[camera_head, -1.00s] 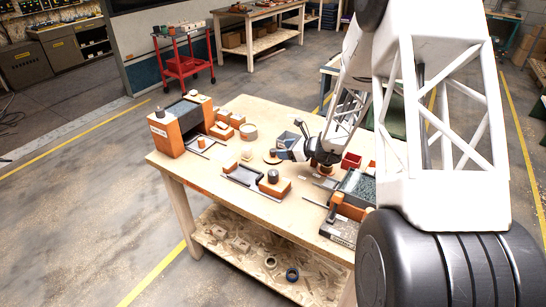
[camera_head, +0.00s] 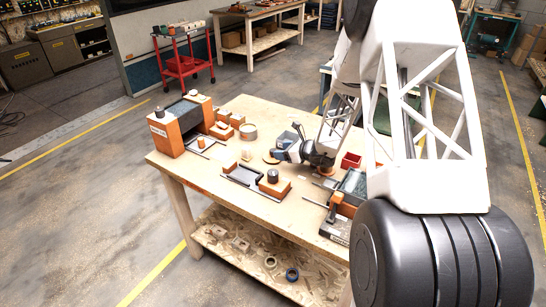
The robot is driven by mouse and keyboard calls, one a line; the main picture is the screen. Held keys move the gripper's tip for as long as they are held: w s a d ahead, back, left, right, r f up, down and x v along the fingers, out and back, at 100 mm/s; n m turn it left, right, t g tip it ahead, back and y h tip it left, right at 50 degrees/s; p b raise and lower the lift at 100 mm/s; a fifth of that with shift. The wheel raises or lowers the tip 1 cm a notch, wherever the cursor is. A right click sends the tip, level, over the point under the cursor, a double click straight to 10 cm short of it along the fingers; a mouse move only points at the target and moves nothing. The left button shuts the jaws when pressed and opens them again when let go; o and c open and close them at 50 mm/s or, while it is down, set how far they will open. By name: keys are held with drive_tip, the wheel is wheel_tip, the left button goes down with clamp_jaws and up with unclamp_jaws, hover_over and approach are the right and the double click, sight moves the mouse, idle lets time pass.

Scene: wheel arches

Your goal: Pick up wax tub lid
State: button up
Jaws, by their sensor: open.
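A flat, round orange-brown disc, which looks like the wax tub lid (camera_head: 270,158), lies on the workbench near its middle. A short round tin with a pale top, possibly the wax tub (camera_head: 248,132), stands behind and to the left of it. My gripper (camera_head: 279,153) is open and low over the bench, close beside the disc at its right. The fingers are small here, and I cannot tell whether they touch the disc or are above it. My gripper and wrist hide part of the bench behind them.
A larger orange wheel-arch-like piece (camera_head: 176,128) is at the left. Bare bench (camera_head: 215,165) lies left of the tray.

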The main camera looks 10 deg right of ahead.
sight(268, 156)
drive_tip(key=shift+w+a, duration=0.1)
idle(0.3)
drive_tip(key=shift+x, duration=2.55)
drive_tip(key=shift+f, duration=0.1)
drive_tip(key=c, duration=1)
